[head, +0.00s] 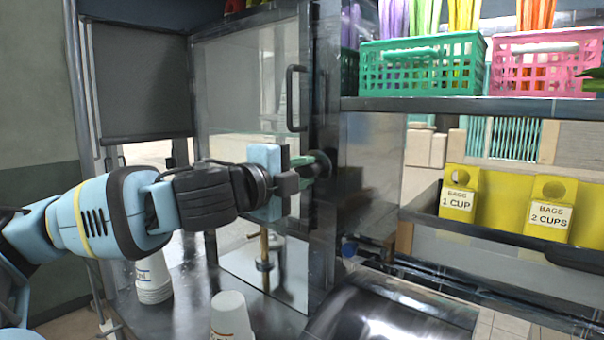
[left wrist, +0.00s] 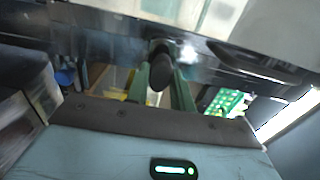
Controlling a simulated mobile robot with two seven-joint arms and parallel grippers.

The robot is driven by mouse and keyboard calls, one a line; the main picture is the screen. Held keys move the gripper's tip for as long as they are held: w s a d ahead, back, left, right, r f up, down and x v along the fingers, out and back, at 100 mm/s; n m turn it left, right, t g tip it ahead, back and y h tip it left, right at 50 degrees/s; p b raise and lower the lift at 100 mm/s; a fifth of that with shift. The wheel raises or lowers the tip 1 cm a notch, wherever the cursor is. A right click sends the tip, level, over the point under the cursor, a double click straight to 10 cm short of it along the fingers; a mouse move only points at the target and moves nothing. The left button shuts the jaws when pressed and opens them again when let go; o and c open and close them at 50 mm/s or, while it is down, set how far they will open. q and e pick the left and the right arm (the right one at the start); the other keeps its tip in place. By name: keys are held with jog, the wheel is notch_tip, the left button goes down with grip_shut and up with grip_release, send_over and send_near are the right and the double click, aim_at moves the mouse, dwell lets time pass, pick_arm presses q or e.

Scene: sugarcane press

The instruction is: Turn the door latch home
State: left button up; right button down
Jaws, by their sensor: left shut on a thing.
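The press door (head: 245,95) is a clear panel in a dark metal frame, with a black bar handle (head: 291,98) on it. The door latch (head: 323,164) is a dark knob on the frame post, right of the handle and lower. My left gripper (head: 304,166) reaches in from the left and is shut on the latch. In the left wrist view the latch (left wrist: 158,72) is a dark rounded knob between the two green fingers of the gripper (left wrist: 161,84). The fingers hide part of the latch in the head view. My right gripper is in neither view.
A green basket (head: 420,66) and a pink basket (head: 540,66) sit on the shelf at right. Yellow bag bins (head: 498,185) are below them.

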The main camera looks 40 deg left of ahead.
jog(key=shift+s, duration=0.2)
pick_arm(q)
jog(key=o, duration=1)
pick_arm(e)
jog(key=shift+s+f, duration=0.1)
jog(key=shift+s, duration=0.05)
